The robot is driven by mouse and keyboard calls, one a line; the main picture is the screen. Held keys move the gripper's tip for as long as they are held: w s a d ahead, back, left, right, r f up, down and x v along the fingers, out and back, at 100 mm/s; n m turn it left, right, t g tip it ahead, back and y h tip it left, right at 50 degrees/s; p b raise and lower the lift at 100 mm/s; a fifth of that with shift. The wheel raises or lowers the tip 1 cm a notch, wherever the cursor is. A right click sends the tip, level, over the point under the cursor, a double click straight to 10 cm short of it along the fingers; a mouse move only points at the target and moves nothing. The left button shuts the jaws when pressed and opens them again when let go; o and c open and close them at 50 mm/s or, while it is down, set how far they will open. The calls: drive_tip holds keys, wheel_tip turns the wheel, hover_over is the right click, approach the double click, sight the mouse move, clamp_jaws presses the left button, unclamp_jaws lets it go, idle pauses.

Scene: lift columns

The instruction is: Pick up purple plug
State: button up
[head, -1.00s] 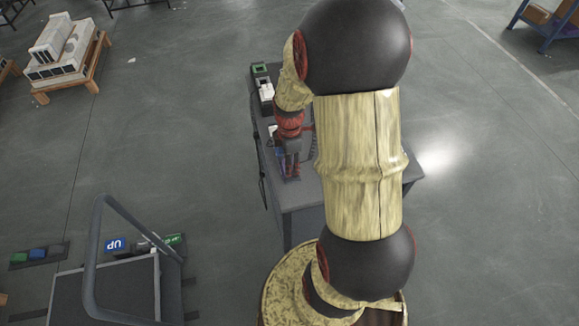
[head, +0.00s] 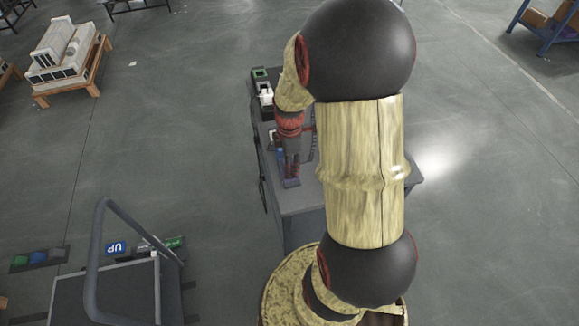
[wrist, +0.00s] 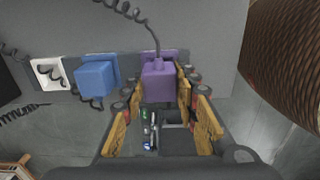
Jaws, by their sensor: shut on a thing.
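The purple plug (wrist: 158,82) is a block with a dark coiled cord leading up from it in the wrist view. My gripper (wrist: 157,92) is shut on it, with a yellow-padded finger along each side. A purple base (wrist: 145,56) shows behind the plug; I cannot tell whether the plug touches it. In the head view my gripper (head: 289,164) is small, over the table's left side, and the plug cannot be made out there.
A blue plug (wrist: 97,78) with a blue base stands close left of the purple one. A white socket (wrist: 47,73) lies further left. The grey table (head: 308,198) is partly hidden by my arm. A cart with a rail handle (head: 98,235) stands at lower left.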

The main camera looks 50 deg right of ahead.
drive_tip(key=s+d+r+p, duration=0.2)
drive_tip(key=d+r, duration=0.3)
drive_tip(key=d, duration=0.1)
drive_tip(key=s+d+r+p, duration=0.2)
drive_tip(key=d+r, duration=0.4)
drive_tip(key=d, duration=0.1)
drive_tip(key=shift+d, duration=0.25)
drive_tip(key=shift+r, duration=0.1)
drive_tip(key=shift+p, duration=0.3)
